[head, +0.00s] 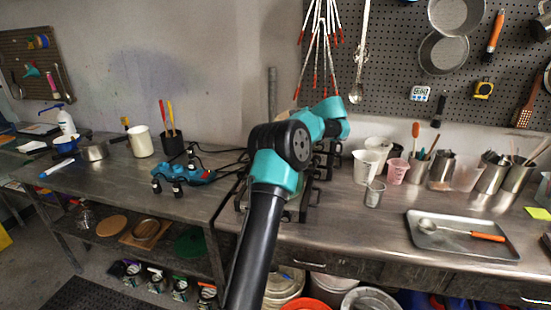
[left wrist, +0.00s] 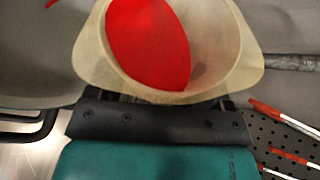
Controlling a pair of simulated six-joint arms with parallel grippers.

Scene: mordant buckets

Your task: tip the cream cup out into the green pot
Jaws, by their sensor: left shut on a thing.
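The cream cup (left wrist: 238,72) fills the upper middle of the left wrist view, with its mouth toward the camera. A bright red filling (left wrist: 150,42) shows inside it. My left gripper (left wrist: 157,105) is shut on the cream cup at its near side; the fingertips are mostly hidden. In the head view my arm rises from the bottom centre to near the back wall, and its joints hide the gripper and most or all of the cup. My right gripper is not in view.
White cups (head: 378,147), a pink cup (head: 397,172) and a small metal cup (head: 374,194) stand right of my arm. A metal tray (head: 432,239) with a ladle lies farther right. Red-tipped rods (head: 325,58) hang behind. A blue device (head: 186,174) sits on the left bench.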

